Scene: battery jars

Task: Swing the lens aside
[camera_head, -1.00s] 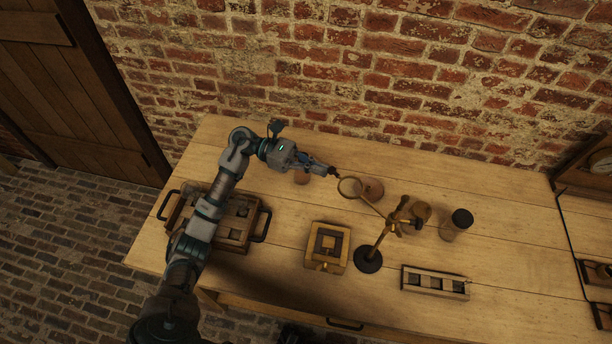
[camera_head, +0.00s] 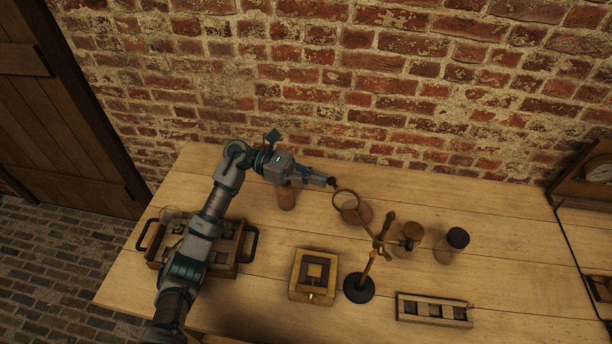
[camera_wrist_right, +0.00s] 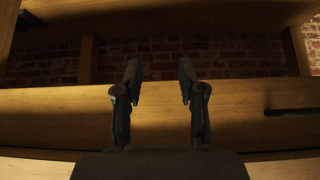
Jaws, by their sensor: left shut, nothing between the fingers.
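The lens (camera_head: 346,201) is a round glass in a brass ring, held out on an arm from a brass stand (camera_head: 360,287) with a dark round base. It hangs above the table in front of a terracotta-coloured jar (camera_head: 357,213). My left gripper (camera_head: 332,182) is shut and empty, its tip just up and left of the lens ring; whether it touches the ring I cannot tell. My right gripper (camera_wrist_right: 160,85) shows only in the right wrist view, fingers apart with nothing between them, facing a wooden beam and brick.
A wooden tray with black handles (camera_head: 251,243) lies under my left arm. A square wooden box (camera_head: 314,275) and a slotted rack (camera_head: 434,310) lie near the front. Several jars, one black-lidded (camera_head: 457,239), stand right of the stand. A clock case (camera_head: 590,176) stands far right.

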